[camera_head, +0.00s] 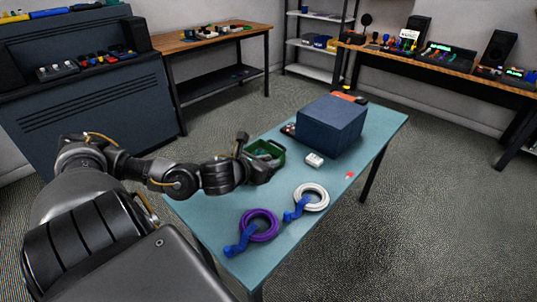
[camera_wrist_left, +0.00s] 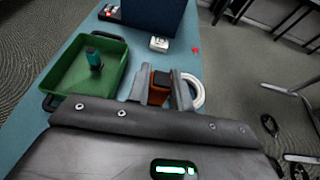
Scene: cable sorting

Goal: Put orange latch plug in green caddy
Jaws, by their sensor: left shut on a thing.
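My left gripper (camera_wrist_left: 162,88) is shut on the orange latch plug (camera_wrist_left: 152,92), which shows orange and black between its fingers in the left wrist view. In the head view the left gripper (camera_head: 262,168) is over the table, just in front of the green caddy (camera_head: 281,157), and the plug is hidden there. In the left wrist view the green caddy (camera_wrist_left: 112,80) is to the left of the gripper. A teal and black plug (camera_wrist_left: 94,58) stands inside it. My right gripper is not in view.
A dark blue box (camera_head: 330,125) stands behind the caddy on the teal table (camera_head: 215,205). A white plug-like block (camera_head: 314,159), a white cable coil (camera_head: 323,200) and a purple cable coil (camera_head: 272,227) lie to the right and front. A small red piece (camera_head: 349,175) lies near the right edge.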

